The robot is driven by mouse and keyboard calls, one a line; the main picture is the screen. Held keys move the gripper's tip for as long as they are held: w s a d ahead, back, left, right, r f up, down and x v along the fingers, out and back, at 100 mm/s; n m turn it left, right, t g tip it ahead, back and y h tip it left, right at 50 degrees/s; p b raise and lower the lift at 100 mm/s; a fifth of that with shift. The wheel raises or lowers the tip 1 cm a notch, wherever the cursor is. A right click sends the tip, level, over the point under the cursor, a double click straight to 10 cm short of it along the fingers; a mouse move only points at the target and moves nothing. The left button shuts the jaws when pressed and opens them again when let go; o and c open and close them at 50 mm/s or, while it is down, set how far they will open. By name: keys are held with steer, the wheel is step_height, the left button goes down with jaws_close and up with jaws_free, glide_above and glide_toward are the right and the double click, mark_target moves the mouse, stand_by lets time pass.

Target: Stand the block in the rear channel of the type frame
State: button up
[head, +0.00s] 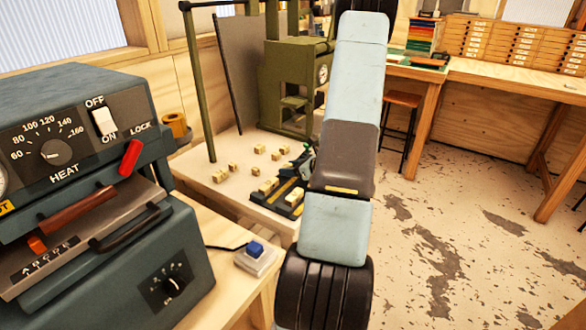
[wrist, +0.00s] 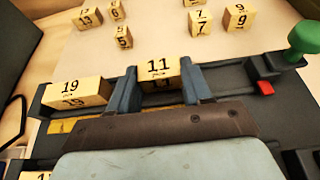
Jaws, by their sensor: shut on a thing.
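My gripper (wrist: 160,84) is shut on a pale wooden block marked 11 (wrist: 158,67), one finger on each side. The block is at the rear channel of the dark type frame (wrist: 228,80). I cannot tell whether it touches the channel floor, as the fingers and palm hide its lower part. A longer block marked 19 (wrist: 76,93) lies in the same channel to the left, apart from my left finger. In the head view the type frame (head: 262,200) shows on the bench, while my arm hides my gripper.
Several loose numbered blocks lie behind the frame, including 5 (wrist: 122,37), 7 (wrist: 199,22) and 9 (wrist: 239,18). A green knob (wrist: 305,37) and a red piece (wrist: 264,88) are at the frame's right end. The heat press (head: 90,150) stands left in the head view.

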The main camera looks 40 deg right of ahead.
steer(key=o, duration=1.1)
steer(key=shift+f, duration=0.15)
